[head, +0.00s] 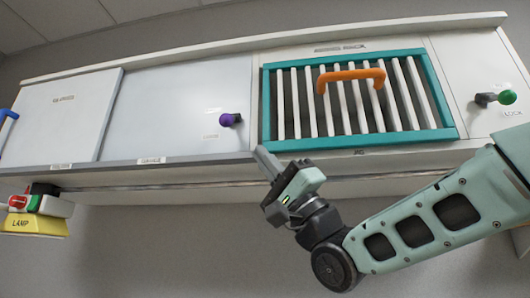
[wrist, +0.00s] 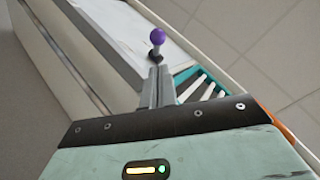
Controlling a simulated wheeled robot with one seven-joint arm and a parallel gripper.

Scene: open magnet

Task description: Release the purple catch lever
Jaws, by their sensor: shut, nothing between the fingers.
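The purple catch lever (head: 230,119) is a dark stub with a purple ball knob, on the pale panel left of the teal-framed rack in the head view. In the wrist view its purple knob (wrist: 157,36) stands just beyond my fingertips. My gripper (head: 262,152) is shut and empty, in front of the unit's front edge, below and to the right of the lever. In the wrist view my gripper's fingers (wrist: 158,72) lie together and point toward the lever. I cannot tell from the wrist view how large the gap to it is.
A teal-framed rack (head: 452,132) with white slats and an orange handle (head: 351,75) lies to the right. A green-knobbed lever (head: 507,97) is at the far right. A white sliding panel (head: 60,118) is at the left. A yellow lamp box (head: 35,225) hangs at the lower left.

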